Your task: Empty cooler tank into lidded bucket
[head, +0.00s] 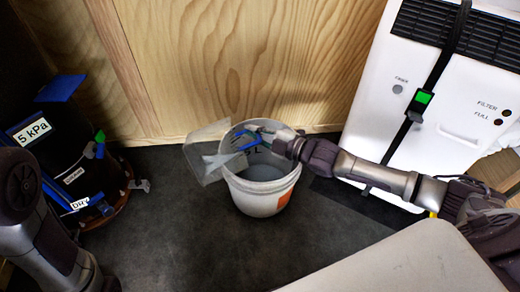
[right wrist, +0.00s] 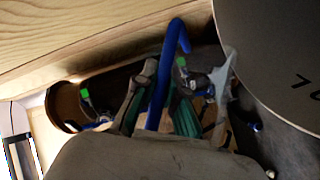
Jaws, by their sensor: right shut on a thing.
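A white bucket (head: 257,202) with an orange label stands on the dark floor, grey inside. A clear, angular piece (head: 204,158) tilts up at its left rim; I cannot tell whether it is the lid or another part. My right gripper (head: 250,140) reaches over the bucket's mouth from the right. It is shut on a blue handle (head: 236,144), which shows as a bent blue bar in the right wrist view (right wrist: 159,88). What the handle joins is unclear. The white cooler (head: 425,85) stands at right, with FILTER and FULL marks. My left gripper is out of view.
A dark container (head: 75,165) with blue parts and labels, one reading 5 kPa, stands at left. A wooden wall (head: 240,70) closes the back. A pale flat surface (head: 410,265) fills the lower right. Dark floor (head: 200,245) is clear in front of the bucket.

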